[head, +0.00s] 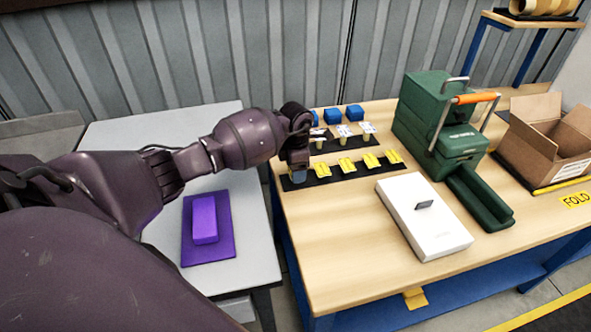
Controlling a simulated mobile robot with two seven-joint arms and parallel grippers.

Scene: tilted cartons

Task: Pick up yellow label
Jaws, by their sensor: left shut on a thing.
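Several yellow labels (347,165) stand in a row on a black strip (333,175) on the wooden table. My left gripper (298,176) points down at the left end of this row, next to the nearest visible label (321,170). It is shut on a yellow label at that end of the strip, which the fingers almost wholly hide. Whether that label touches the strip cannot be told. My right gripper is not in view.
Behind the row stand white-topped pieces (344,131) and blue blocks (355,113). A green machine (440,125), a white box (424,218) and an open carton (545,140) stand to the right. A purple block (204,220) lies on the grey table. The wooden table's front left is clear.

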